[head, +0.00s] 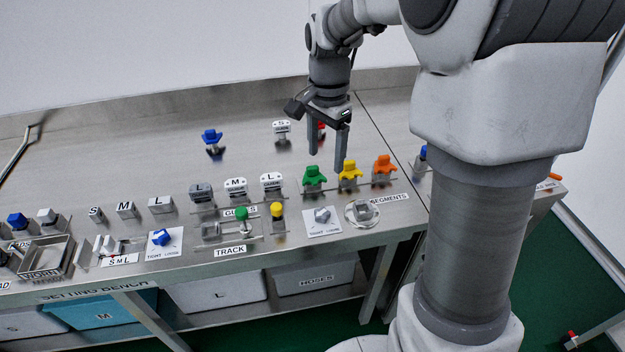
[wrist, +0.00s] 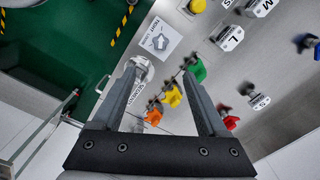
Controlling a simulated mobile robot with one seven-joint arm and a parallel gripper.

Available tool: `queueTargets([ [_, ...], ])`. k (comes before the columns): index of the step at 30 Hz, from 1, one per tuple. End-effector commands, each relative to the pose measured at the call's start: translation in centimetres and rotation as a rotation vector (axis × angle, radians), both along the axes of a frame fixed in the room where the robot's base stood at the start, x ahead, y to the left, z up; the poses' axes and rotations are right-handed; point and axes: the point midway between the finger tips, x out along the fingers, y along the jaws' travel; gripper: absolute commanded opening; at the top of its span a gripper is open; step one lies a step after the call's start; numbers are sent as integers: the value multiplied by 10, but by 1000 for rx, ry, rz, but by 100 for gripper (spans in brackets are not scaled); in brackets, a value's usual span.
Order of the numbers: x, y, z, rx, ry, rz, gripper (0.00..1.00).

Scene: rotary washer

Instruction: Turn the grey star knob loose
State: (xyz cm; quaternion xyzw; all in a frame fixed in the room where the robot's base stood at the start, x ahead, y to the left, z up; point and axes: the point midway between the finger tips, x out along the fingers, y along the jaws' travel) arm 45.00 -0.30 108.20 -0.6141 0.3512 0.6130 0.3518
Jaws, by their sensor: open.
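The grey star knob (head: 322,215) sits on a white plate (head: 323,230) marked with tight and loosen, near the front edge of the bench. In the wrist view the knob (wrist: 160,41) shows on its plate near the top, beyond my fingertips. My gripper (head: 327,161) is open and empty. It points down above the bench, behind the green and yellow pieces and apart from the knob. In the wrist view its two fingers (wrist: 161,72) are spread wide, with nothing between them in their grip.
Green (head: 314,177), yellow (head: 349,172) and orange (head: 383,166) pieces stand behind the knob. A round metal fixture (head: 362,211) is to its right. Green and yellow knobs stand to its left at the track. A blue star knob (head: 161,238) sits on another plate farther left.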

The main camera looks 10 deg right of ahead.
Motion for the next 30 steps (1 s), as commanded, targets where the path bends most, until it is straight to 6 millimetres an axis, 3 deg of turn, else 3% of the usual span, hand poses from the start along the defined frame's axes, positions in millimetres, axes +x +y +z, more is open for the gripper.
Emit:
queueTargets([
  [8,1,0,-26,0,7,-9,76],
  [24,0,0,-141,0,7,-7,76],
  [30,1,0,-167,0,4,-7,76],
])
